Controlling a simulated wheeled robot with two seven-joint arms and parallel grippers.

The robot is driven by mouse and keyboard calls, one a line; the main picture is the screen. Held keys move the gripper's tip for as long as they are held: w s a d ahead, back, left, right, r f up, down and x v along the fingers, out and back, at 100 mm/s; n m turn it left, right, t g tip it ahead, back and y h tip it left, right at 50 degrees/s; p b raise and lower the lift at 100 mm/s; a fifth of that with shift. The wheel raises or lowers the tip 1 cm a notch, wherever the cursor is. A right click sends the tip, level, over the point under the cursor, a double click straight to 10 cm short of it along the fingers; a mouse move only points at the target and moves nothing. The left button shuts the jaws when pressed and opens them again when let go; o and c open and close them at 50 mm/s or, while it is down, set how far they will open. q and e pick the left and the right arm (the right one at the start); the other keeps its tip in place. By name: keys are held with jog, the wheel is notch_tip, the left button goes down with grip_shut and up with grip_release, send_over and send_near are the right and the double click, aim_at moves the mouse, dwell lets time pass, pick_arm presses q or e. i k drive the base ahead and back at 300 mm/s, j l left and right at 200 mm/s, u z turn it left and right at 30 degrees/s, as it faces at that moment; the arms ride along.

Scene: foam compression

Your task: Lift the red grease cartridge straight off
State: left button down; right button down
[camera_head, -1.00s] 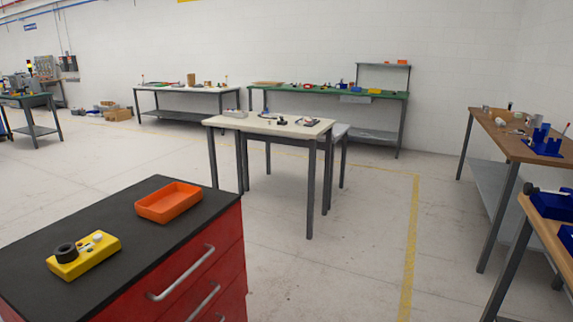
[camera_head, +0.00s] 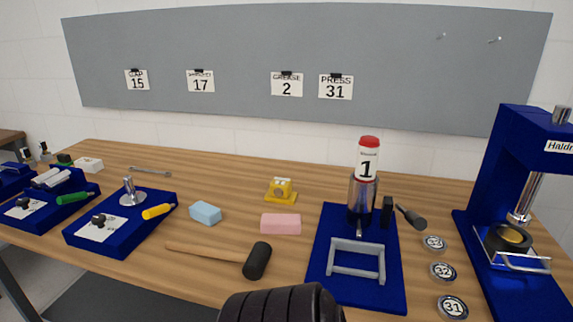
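The red grease cartridge (camera_head: 368,158) has a red cap and a white label marked "1". It stands upright in the top of a dark metal cylinder (camera_head: 361,200), with its lower part hidden inside. The cylinder is mounted on a blue base plate (camera_head: 323,277) that has a grey metal frame (camera_head: 357,260) at its front. Neither of my grippers can be made out in the head view.
A blue press (camera_head: 482,197) stands at the right, with round tins (camera_head: 443,271) beside it. A black-headed mallet (camera_head: 257,261), a pink block (camera_head: 281,224) and a light blue block (camera_head: 205,213) lie left of the base. A black ribbed shape covers the bottom middle.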

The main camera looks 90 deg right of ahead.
aim_at(369, 146)
jog(key=z, duration=3.25)
jog(key=i+j+z, duration=0.15)
jog(key=z, duration=0.3)
jog(key=i+j, duration=0.05)
jog(key=i, duration=0.05)
